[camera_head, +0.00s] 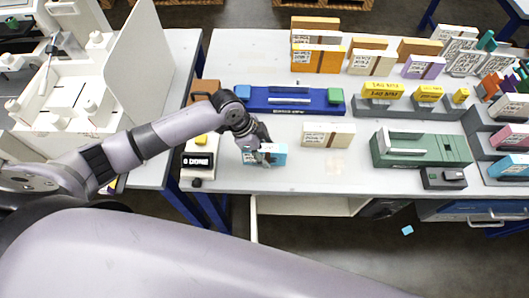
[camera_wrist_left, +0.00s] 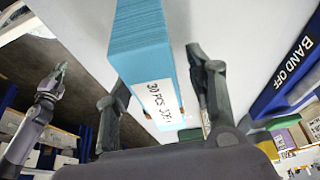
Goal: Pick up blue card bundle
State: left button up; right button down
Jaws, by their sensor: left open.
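The blue card bundle (camera_head: 279,154) lies on the white table near its front edge in the head view. In the left wrist view the blue card bundle (camera_wrist_left: 142,45) is a light-blue stack with a white label reading "30 PCS". My left gripper (camera_head: 261,147) is at the bundle and partly covers it. In the wrist view my left gripper (camera_wrist_left: 153,88) is open, with one finger on each side of the bundle; a gap shows on both sides. My right gripper (camera_wrist_left: 52,82) appears at the left of the wrist view, away from the bundle, too small to judge its jaws.
A blue banding device (camera_head: 290,101) lies behind the bundle. A cream bundle (camera_head: 328,135) and a green device (camera_head: 421,148) are to its right. A small white box with a display (camera_head: 199,160) stands to its left. Grey racks with yellow packs (camera_head: 383,90) are farther right.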

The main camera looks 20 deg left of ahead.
pick_arm(q)
jog(key=shift+c, duration=0.6)
grip_shut()
